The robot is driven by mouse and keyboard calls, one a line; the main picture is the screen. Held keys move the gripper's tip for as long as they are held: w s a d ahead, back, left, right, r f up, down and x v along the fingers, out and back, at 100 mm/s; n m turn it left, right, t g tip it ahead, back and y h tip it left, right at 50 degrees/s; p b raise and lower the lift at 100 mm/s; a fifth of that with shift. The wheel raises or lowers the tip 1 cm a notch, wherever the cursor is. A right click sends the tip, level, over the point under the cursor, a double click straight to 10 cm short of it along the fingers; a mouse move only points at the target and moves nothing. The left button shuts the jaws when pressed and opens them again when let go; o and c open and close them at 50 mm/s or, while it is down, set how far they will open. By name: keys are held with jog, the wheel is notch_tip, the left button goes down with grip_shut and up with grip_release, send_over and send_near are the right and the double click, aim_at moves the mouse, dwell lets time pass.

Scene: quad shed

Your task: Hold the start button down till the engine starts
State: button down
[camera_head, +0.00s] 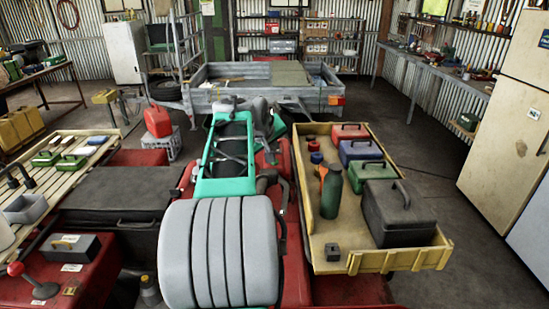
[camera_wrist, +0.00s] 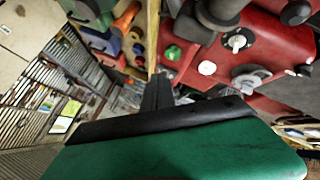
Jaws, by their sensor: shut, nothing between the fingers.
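In the wrist view a red panel (camera_wrist: 285,45) carries a green button (camera_wrist: 173,53), a white button (camera_wrist: 207,68), a key-like switch (camera_wrist: 237,41) and a grey knob (camera_wrist: 250,80). I see no label that tells which is the start button. My gripper (camera_wrist: 158,76) is shut and empty. In the wrist view its dark fingers show just below and left of the green button; I cannot tell whether they touch anything. In the head view my arm covers the middle of the red quad (camera_head: 301,190), and the buttons and fingertips cannot be made out.
A wooden tray (camera_head: 345,263) with toolboxes, a dark green bottle (camera_head: 331,190) and small items lies to the right. A slatted rack (camera_head: 17,183) with green boxes is at left. A grey trailer (camera_head: 215,92) stands behind. Bare floor lies right of the tray.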

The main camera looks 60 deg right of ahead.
notch_tip(320, 180, up, 4)
jog(key=shift+f+p, duration=0.15)
jog(key=shift+p, duration=0.9)
